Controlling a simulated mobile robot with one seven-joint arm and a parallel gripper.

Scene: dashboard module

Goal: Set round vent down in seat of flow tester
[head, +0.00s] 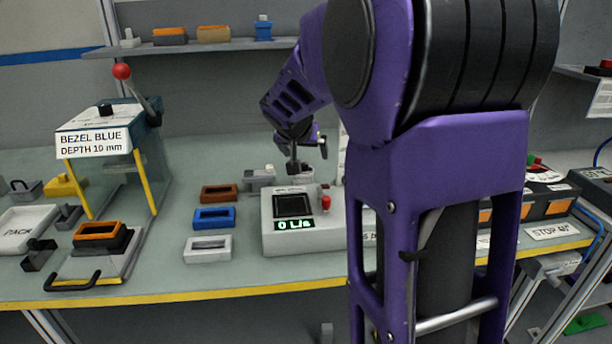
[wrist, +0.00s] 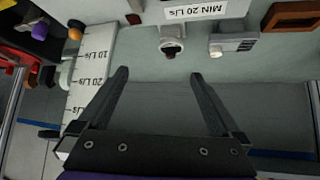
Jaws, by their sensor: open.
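The flow tester (head: 334,236) is a light grey box on the bench in the head view, with a dark square on top (head: 292,205) and a display reading 0 L/s. No vent shows on that square. My gripper (head: 297,160) is behind the tester, pointing down. In the wrist view my gripper (wrist: 160,73) is open, with nothing between its fingers. A small grey piece with a round dark front (wrist: 172,42), apparently the round vent, lies just beyond the fingertips, not touching them. A grey rectangular slatted vent (wrist: 232,42) lies to its right.
Brown (head: 219,192), blue (head: 214,218) and white (head: 208,249) bezels lie left of the tester. An upright L/s scale (wrist: 90,75) stands close left of the fingers in the wrist view. A bezel press (head: 110,150) is further left. Bench behind the tester is partly clear.

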